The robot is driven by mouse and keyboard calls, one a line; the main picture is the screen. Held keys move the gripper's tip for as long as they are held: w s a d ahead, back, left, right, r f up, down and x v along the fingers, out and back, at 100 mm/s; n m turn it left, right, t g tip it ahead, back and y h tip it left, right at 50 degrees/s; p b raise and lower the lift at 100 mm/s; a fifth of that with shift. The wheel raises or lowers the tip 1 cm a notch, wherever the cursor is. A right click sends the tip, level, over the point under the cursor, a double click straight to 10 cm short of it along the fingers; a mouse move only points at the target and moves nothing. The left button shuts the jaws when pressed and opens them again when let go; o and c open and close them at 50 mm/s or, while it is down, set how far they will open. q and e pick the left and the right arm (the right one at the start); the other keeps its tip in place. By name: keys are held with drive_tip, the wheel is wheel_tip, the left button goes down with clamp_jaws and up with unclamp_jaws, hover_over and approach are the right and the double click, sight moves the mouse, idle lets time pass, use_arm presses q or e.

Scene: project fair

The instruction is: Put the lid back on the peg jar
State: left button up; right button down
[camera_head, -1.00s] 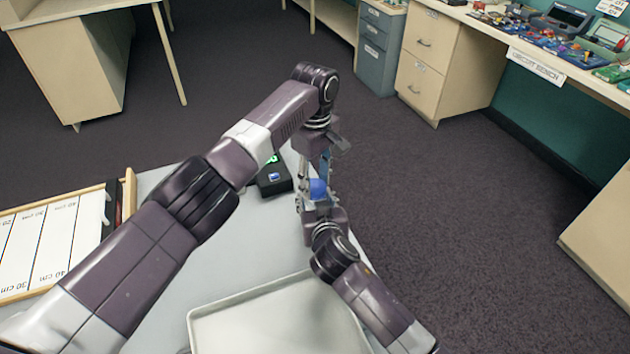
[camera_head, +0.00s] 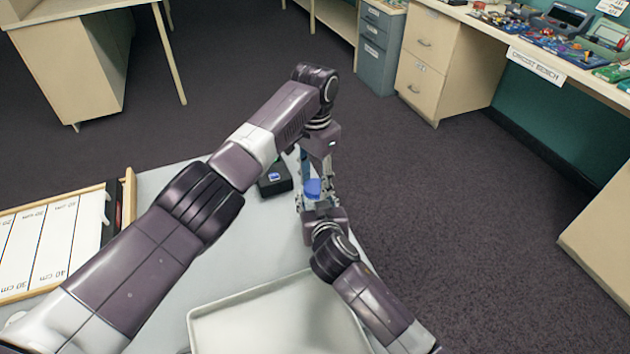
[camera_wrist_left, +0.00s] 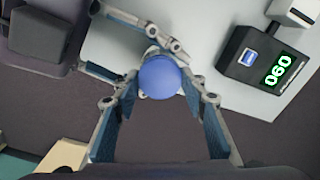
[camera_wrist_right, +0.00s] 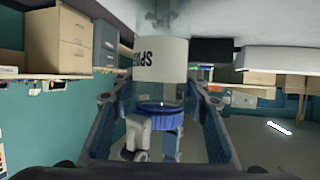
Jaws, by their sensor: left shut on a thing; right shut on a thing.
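The peg jar (camera_wrist_right: 160,60) shows upside down in the right wrist view, with a white label and a clear band near its mouth. My right gripper (camera_wrist_right: 160,98) is shut around the jar; in the head view it (camera_head: 312,203) comes from below. The blue lid (camera_wrist_left: 160,77) is at the jar's mouth end; in the head view it (camera_head: 313,187) sits between the two grippers. My left gripper (camera_wrist_left: 162,88) points down from above, its fingers shut on the lid's sides. I cannot tell whether the lid is seated or just above the rim.
A black device (camera_head: 275,178) with a blue button stands on the grey table (camera_head: 235,245) left of the grippers; its green display reads 060 in the left wrist view. A pale tray (camera_head: 275,320) lies at the front. A measuring board (camera_head: 50,240) is at left. Open floor lies right.

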use_arm(q)
drive_tip(key=m, duration=0.8)
drive_tip(key=o, duration=1.4)
wheel_tip(320, 180, up, 12)
